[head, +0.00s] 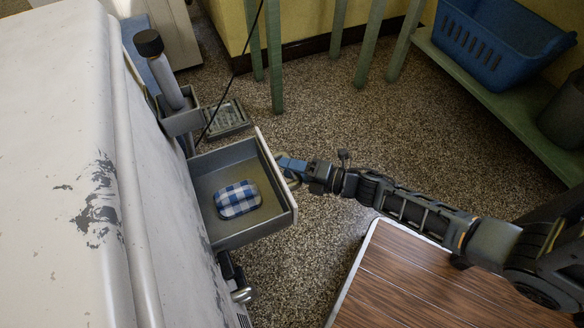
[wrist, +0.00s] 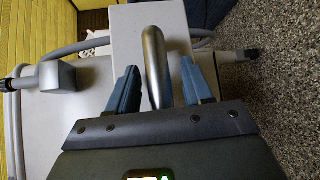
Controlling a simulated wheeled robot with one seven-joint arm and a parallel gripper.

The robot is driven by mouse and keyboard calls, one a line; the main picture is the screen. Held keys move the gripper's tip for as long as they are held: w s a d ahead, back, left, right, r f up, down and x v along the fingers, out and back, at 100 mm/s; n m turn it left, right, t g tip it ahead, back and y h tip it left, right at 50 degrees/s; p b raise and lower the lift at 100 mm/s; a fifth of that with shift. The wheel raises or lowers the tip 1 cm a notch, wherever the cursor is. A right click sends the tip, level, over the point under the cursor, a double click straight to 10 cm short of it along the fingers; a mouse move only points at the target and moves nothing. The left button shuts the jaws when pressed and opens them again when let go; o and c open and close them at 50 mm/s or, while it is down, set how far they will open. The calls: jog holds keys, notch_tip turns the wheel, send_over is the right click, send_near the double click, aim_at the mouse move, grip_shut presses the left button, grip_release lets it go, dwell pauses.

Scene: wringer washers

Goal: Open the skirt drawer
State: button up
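The grey skirt drawer (head: 222,226) stands pulled out from the side of the white washer (head: 60,90). Its inside shows, with a blue-and-white checked item (head: 237,199) lying in it. My gripper (head: 287,168) is at the outer face of the drawer's pale front, which also shows in the wrist view (wrist: 180,22). In the wrist view my gripper's blue fingers (wrist: 160,80) stand apart on either side of a metal handle (wrist: 154,60). Gaps show between the handle and both fingers. The handle is mostly hidden in the head view.
A wood-patterned tabletop (head: 430,285) lies below my arm at the lower right. A blue basket (head: 490,45) rests on a green shelf (head: 500,100) at the upper right. A cylinder with a black cap (head: 160,70) stands in a holder beyond the drawer.

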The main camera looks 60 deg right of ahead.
jog(key=s+d+r+p, duration=0.1)
jog(key=s, duration=0.6)
jog(key=shift+s, duration=0.3)
jog(key=shift+r, duration=0.1)
dwell(0.4)
